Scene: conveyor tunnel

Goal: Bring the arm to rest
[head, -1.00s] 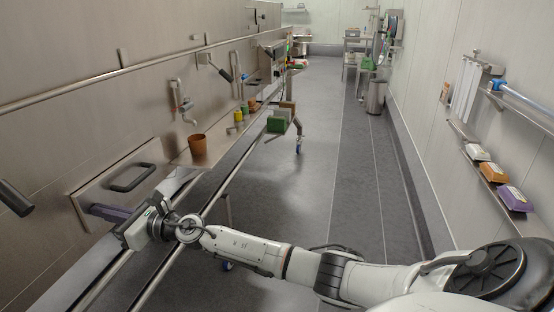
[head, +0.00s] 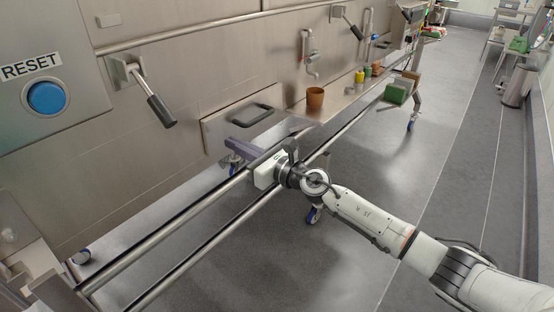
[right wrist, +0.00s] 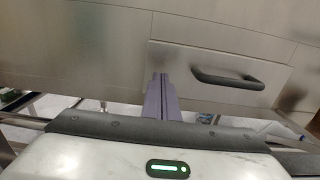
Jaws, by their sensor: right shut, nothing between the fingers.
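My right arm comes in from the lower right in the head view and reaches out over the two steel rails. Its gripper (head: 232,146) has purple-grey fingers that point at the steel wall, just below a hatch panel (head: 218,126) with a black handle. The right wrist view shows the same fingers (right wrist: 160,88) together and empty, with the handle (right wrist: 240,78) up and to the right of them. I cannot tell whether the fingertips touch the wall. My left gripper is in neither view now.
Steel rails (head: 180,240) run under the arm. A blue RESET button (head: 47,98) and a black-handled lever (head: 158,108) are on the wall at left. A brown cup (head: 315,99) stands on a ledge beyond the gripper. The floor (head: 375,180) at right is open.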

